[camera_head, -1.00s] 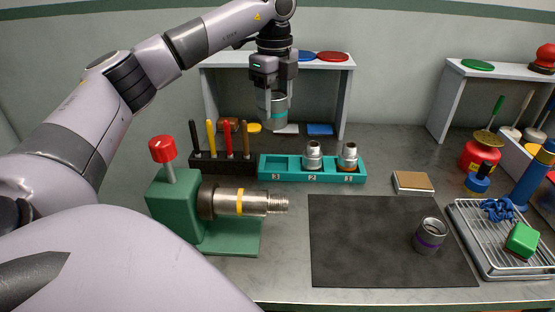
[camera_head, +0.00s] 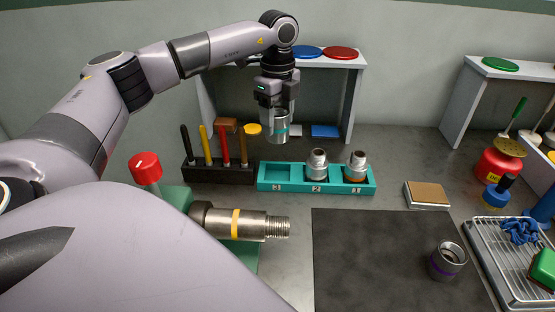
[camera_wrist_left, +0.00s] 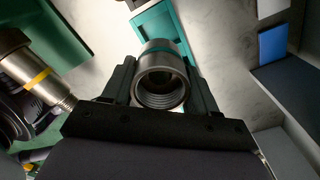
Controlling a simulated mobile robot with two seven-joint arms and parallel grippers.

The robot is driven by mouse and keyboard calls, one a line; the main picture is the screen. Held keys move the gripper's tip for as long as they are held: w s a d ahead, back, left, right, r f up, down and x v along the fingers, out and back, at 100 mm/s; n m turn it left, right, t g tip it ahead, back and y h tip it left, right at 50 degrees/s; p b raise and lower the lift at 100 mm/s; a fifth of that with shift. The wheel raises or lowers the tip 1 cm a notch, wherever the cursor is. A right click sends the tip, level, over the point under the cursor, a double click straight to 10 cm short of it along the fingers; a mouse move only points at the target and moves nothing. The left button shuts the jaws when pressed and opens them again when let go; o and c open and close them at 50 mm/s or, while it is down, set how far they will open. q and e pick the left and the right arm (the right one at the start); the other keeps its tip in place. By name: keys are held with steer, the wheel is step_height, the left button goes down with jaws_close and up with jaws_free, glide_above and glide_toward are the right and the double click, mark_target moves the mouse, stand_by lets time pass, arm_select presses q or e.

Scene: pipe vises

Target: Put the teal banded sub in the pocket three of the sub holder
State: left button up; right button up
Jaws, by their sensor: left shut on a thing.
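My left gripper (camera_head: 277,118) is shut on the teal banded sub (camera_head: 281,131), a grey metal cylinder with a teal ring. It holds the sub upright above the back edge of the teal sub holder (camera_head: 330,188), over its left end. In the left wrist view the sub (camera_wrist_left: 161,77) sits between the two fingers with its threaded opening facing the camera. Pocket three (camera_head: 277,173), at the holder's left end, looks empty. Pocket two holds a metal sub (camera_head: 316,165), and pocket one holds another sub (camera_head: 355,167). My right gripper is not in view.
A black rack of colored-handled tools (camera_head: 218,171) stands left of the holder. The green vise holds a yellow-banded pipe (camera_head: 240,223) in front. A purple-banded sub (camera_head: 447,261) stands on the dark mat (camera_head: 370,262). A shelf (camera_head: 345,62) stands behind.

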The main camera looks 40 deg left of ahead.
arm_select(q)
step_height(320, 180, down, 13)
steer(key=shift+r+p, duration=0.2)
steer(key=shift+p, duration=0.35)
steer(key=shift+f, duration=0.25)
steer(key=shift+f, duration=0.15)
steer(key=o, duration=1.4)
step_height(320, 180, up, 12)
steer(key=shift+r+b, duration=0.2)
steer(key=shift+b, duration=0.6)
